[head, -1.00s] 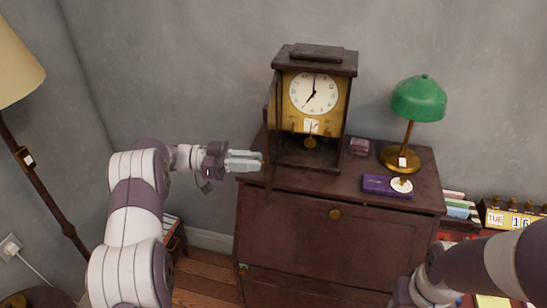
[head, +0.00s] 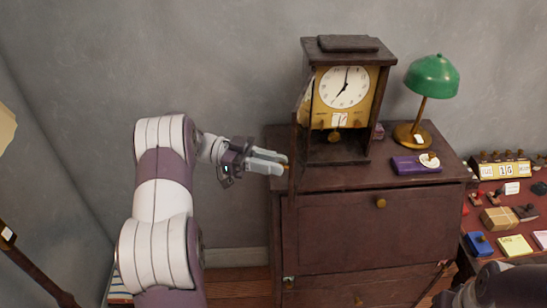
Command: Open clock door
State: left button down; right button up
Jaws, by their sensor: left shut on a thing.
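The wooden clock (head: 343,100) stands on the dark cabinet against the wall, its dial, pendulum and inside showing. Its narrow dark door (head: 296,145) stands open at the clock's left side, swung out towards me and seen nearly edge-on. My left gripper (head: 277,163) is at the left face of the door, low down. Its fingers are shut on a small brass-coloured knob of the door, mostly hidden by the fingertips. My right arm shows at the lower right, but its gripper is out of view.
A green lamp (head: 432,78) and a purple box (head: 416,164) stand right of the clock on the cabinet (head: 350,228). A lower desk with small items and a block calendar (head: 503,170) is at the right. The space left of the door holds only my arm.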

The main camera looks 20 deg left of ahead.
pick_arm(q)
jog(key=shift+d+r, duration=0.1)
jog(key=shift+d, duration=0.05)
jog(key=c, duration=1)
grip_release()
jog(key=shift+c, duration=0.2)
jog(key=s+a+p, duration=0.1)
jog(key=a+p, duration=1)
jog(key=p, duration=0.3)
jog(key=shift+s+a+p, duration=0.15)
jog(key=shift+a+p, duration=0.15)
jog(key=shift+a, duration=0.1)
